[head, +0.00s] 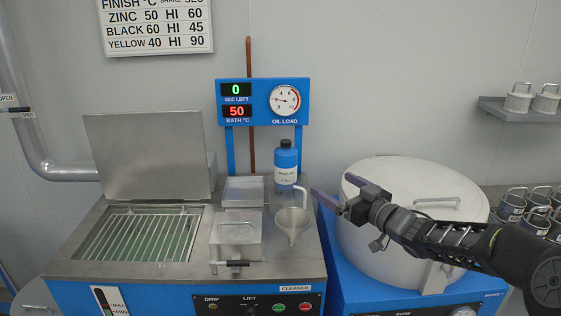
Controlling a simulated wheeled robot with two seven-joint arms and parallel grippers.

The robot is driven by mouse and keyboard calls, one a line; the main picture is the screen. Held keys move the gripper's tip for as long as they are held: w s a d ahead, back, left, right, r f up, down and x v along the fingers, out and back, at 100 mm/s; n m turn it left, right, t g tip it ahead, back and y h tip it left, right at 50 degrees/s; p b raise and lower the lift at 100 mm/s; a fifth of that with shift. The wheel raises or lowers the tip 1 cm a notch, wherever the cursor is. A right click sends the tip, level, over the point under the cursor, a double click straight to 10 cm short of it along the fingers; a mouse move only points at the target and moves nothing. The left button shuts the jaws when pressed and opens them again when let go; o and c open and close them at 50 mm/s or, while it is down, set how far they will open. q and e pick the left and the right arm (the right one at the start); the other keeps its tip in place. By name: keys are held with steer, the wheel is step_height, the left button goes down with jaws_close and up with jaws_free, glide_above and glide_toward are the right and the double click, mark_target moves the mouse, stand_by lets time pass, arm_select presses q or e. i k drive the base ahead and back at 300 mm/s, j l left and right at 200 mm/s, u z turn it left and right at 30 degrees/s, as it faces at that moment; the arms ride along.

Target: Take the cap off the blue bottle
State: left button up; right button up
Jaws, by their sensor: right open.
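The blue bottle (285,168) stands upright on the back of the steel counter, with a white label on its front and a dark cap (286,143) on its top. My right gripper (334,192) is in front of the large round drum, to the right of the bottle and lower than its cap. Its two purple-grey fingers point left and are apart, with nothing seen between them. It does not touch the bottle. My left gripper is not in the view.
A funnel (292,223) and a lidded steel box (236,238) stand in front of the bottle. A wire-grid bath (141,236) with a raised lid (150,157) is at left. The lidded drum (365,235) is close behind my right gripper. A display panel (262,101) hangs above the bottle.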

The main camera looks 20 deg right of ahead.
mark_target(285, 159)
steer(key=i, duration=1.15)
